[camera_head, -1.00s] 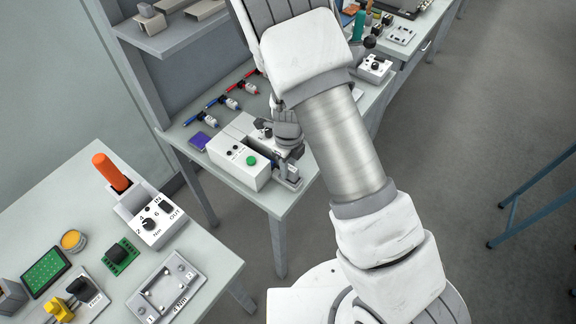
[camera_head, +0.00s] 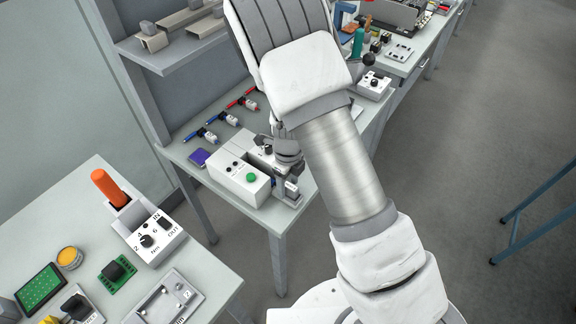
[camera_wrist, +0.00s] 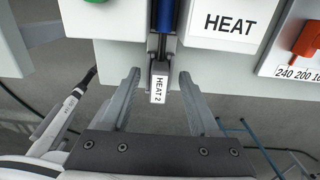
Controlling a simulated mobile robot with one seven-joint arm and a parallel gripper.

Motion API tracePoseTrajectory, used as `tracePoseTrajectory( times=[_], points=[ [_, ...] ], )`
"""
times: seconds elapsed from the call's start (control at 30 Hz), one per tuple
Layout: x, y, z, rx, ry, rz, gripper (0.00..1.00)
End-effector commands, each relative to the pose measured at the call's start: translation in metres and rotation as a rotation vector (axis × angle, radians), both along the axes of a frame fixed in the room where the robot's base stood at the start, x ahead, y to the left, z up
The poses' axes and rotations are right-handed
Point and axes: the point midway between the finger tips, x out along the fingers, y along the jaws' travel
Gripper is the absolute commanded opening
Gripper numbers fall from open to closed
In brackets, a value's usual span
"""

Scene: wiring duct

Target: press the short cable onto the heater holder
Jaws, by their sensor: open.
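In the wrist view, a dark, narrow holder carries a white tag reading HEAT 2 (camera_wrist: 158,88). A blue cylindrical piece (camera_wrist: 165,14), perhaps part of the short cable, lies in the slot above the tag, cut off by the frame's top. I cannot tell whether it is fully seated. My gripper (camera_wrist: 160,76) is open, one finger on each side of the tag, with gaps to both. In the head view my gripper (camera_head: 289,172) is at the right end of the white box, partly hidden by my wrist.
A white box with a green button (camera_head: 251,177) stands beside my gripper. A HEAT-labelled block (camera_wrist: 229,22) and an orange knob (camera_wrist: 306,38) are at right in the wrist view. Blue-ended pieces (camera_head: 200,135) and a purple block (camera_head: 199,157) lie behind.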

Motion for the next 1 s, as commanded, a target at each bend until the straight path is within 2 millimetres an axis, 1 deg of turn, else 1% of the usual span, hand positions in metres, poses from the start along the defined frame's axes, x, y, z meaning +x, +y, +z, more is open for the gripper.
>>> tracePoseTrajectory(
  times=[0.17,0.4,0.5,0.6,0.7,0.8,1.0],
  points=[
    [0.001,0.002,0.036,0.003,-0.006,0.003,0.62],
    [0.001,0.002,0.097,0.003,-0.005,0.002,0.62],
    [0.000,0.001,0.120,0.003,-0.004,0.002,0.62],
    [0.000,0.001,0.138,0.002,-0.002,0.002,0.62],
    [0.000,0.001,0.152,0.002,-0.002,0.001,0.62],
    [0.000,0.001,0.161,0.001,-0.001,0.002,0.62],
    [0.000,0.000,0.166,0.000,0.000,0.000,0.62]
  ],
)
